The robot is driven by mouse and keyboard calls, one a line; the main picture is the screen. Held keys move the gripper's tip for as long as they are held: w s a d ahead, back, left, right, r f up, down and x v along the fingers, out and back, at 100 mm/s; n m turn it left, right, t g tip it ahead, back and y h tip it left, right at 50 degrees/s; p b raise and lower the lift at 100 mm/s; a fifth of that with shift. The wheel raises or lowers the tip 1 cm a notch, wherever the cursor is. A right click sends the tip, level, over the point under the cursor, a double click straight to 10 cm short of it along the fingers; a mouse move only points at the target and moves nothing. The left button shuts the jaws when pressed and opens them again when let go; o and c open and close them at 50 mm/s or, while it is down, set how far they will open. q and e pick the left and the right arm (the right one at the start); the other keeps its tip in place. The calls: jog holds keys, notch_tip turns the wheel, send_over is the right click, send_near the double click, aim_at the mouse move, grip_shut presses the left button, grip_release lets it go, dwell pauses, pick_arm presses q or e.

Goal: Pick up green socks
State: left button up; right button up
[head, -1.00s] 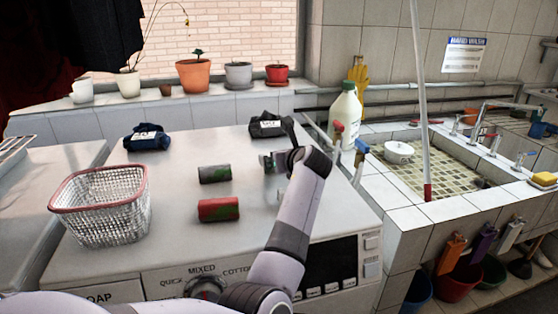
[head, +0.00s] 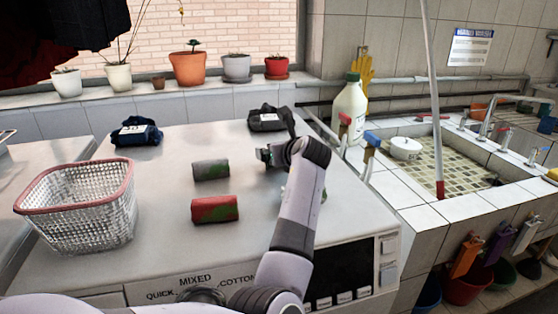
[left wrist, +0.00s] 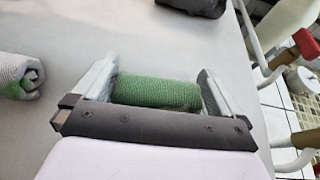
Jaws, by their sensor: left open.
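The green socks (left wrist: 158,93) are a rolled green bundle on the white machine top. In the left wrist view they lie between the two spread fingers of my left gripper (left wrist: 158,92), with a gap at least on the right. The gripper's dark palm edge hides their near side. In the head view my left gripper (head: 272,156) is over the right part of the top, and my arm hides most of the socks. My right gripper is not in view.
A grey-green roll (head: 210,170) and a red-green roll (head: 215,209) lie to the left. A wire basket (head: 78,212) stands further left. A dark blue pack (head: 136,132) and a black pack (head: 270,119) lie at the back. A white bottle (head: 348,110) stands right, beside the sink.

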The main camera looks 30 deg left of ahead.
pick_arm(q)
jog(key=c, duration=0.7)
jog(key=shift+r, duration=0.1)
